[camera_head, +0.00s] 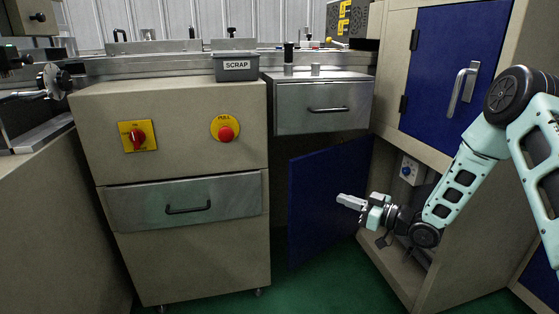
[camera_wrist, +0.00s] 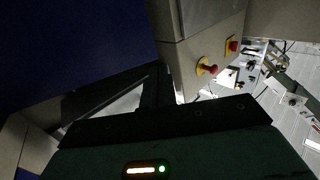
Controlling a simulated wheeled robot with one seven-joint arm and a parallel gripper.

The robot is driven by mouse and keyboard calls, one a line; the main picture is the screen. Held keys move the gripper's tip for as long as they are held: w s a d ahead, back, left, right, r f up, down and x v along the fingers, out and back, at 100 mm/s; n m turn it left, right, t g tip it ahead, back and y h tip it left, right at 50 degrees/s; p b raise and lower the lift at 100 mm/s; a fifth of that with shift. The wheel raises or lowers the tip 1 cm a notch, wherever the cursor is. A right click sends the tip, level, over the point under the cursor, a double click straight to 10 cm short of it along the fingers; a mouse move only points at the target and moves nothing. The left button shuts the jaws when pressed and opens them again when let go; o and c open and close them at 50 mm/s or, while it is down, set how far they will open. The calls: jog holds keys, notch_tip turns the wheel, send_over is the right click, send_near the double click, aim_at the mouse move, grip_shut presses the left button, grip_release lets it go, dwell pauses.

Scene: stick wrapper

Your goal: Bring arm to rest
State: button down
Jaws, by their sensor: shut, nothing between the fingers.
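My gripper (camera_head: 352,202) is at the right of the head view, at the end of my pale green arm. It is shut and empty. It points left, in front of the open lower blue door (camera_head: 325,200) and beside the cabinet's open lower compartment (camera_head: 408,250). In the wrist view the dark gripper body (camera_wrist: 165,135) fills the bottom, and its fingers are hard to make out. The blue panel fills the upper left there.
A beige machine cabinet (camera_head: 190,265) with a drawer (camera_head: 225,192), a red knob (camera_head: 136,138) and a red button (camera_head: 225,134) stands at left. A SCRAP bin (camera_head: 236,66) sits above. An upper blue door (camera_head: 440,75) is shut. Green floor (camera_head: 310,290) is clear in front.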

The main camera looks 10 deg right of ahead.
jog(key=s+a+r+g+h, duration=0.2)
jog(key=s+a+g+h, duration=0.1)
jog(key=a, duration=0.4)
jog(key=s+a+r+g+h, duration=0.2)
jog(key=a+h, duration=0.1)
jog(key=a, duration=0.4)
jog(key=s+a+r+g+h, duration=0.1)
jog(key=s+r+g+h, duration=0.15)
jog(key=s, duration=0.85)
jog(key=s+a+r+g+h, duration=0.1)
jog(key=s+g, duration=0.2)
jog(key=s, duration=0.8)
jog(key=s+a+r+g+h, duration=0.2)
jog(key=s+g, duration=0.1)
jog(key=s, duration=0.8)
notch_tip(320, 180, up, 34)
jog(key=p, duration=3.5)
jog(key=shift+w+d+r+m, duration=0.2)
jog(key=shift+r+m, duration=0.05)
jog(key=shift+m, duration=0.15)
jog(key=shift+f, duration=0.15)
